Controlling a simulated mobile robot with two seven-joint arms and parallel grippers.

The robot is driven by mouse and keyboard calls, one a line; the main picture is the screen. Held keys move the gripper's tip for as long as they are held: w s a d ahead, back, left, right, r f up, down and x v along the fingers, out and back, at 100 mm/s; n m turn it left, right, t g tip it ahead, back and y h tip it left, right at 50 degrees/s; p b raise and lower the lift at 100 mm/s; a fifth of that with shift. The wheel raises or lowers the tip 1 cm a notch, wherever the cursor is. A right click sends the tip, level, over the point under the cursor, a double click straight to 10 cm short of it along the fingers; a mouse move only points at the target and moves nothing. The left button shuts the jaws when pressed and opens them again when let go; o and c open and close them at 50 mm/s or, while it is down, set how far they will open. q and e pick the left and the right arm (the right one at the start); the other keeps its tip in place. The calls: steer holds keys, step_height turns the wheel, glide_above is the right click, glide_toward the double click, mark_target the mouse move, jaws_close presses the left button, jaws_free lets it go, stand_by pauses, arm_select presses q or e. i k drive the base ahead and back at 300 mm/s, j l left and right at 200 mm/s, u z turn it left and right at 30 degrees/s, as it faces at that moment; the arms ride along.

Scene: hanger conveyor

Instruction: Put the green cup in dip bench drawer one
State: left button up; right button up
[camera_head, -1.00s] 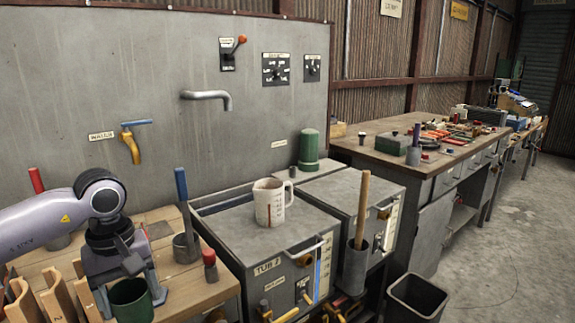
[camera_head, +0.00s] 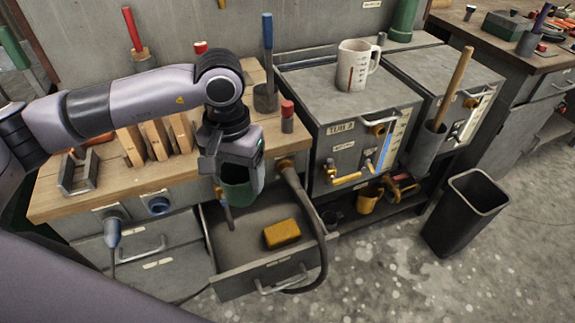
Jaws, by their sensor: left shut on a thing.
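The green cup (camera_head: 238,186) is in my left gripper (camera_head: 236,165), which is shut on it. The cup hangs upright in front of the bench edge, over the back of an open drawer (camera_head: 225,283). The drawer is pulled out from the wooden-topped bench (camera_head: 105,184) and holds a yellow block (camera_head: 282,233). Part of the cup is hidden by the gripper fingers. I cannot read the drawer's label. My right gripper is not in view.
A dark hose (camera_head: 308,215) loops down past the drawer's right side. Wooden pieces (camera_head: 155,138) stand on the bench. A black bin (camera_head: 466,214) stands on the floor at right.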

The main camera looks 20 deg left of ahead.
mark_target(246, 258)
steer(key=i+l, duration=0.4)
steer(key=i+l+u, duration=0.1)
steer(key=u, duration=0.25)
steer(key=i+l+u, duration=0.15)
steer(key=u, duration=0.9)
